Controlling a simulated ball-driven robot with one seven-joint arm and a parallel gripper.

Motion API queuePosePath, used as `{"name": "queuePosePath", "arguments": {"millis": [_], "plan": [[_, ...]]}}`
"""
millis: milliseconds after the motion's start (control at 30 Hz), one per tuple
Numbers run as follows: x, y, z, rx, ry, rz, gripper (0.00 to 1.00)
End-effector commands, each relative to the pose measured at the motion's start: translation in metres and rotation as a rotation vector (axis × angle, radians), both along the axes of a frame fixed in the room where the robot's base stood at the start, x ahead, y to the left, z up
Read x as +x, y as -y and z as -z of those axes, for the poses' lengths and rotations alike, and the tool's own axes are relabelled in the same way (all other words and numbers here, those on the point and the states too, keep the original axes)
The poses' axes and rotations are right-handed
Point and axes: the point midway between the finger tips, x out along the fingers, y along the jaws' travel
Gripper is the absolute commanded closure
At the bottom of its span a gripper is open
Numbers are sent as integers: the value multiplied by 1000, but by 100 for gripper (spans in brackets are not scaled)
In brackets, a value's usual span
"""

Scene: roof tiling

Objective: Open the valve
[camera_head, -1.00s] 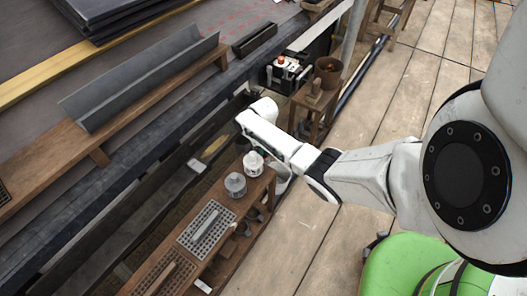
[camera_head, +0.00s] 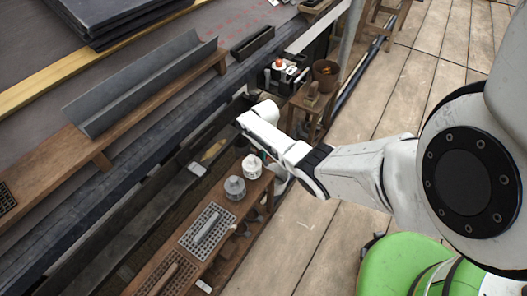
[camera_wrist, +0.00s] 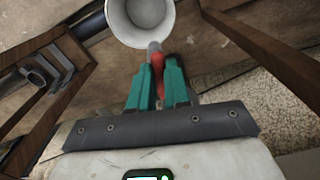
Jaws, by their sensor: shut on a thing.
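In the wrist view, my gripper (camera_wrist: 159,84) has its two green fingers closed on a red handle (camera_wrist: 158,60), which I take to be the valve's lever. A grey metal stub (camera_wrist: 153,46) shows beside the handle, just below a round white open-mouthed vessel or pipe end (camera_wrist: 140,18). How the handle joins the valve body is hidden.
A dark trough (camera_head: 165,203) runs alongside. A brown pot (camera_head: 326,72) sits on a wooden stand beyond my arm. Plank floor to the right is mostly clear.

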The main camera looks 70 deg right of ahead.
Motion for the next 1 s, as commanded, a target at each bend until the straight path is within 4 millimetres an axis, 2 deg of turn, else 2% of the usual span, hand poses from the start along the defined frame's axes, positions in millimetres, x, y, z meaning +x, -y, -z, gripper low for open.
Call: {"name": "queuePosePath", "arguments": {"millis": [400, 967, 1000], "plan": [[-3, 7, 1, 1, 1, -210, 100], [-3, 8, 1, 0, 0, -245, 100], [-3, 8, 1, 0, 0, -245, 80]]}}
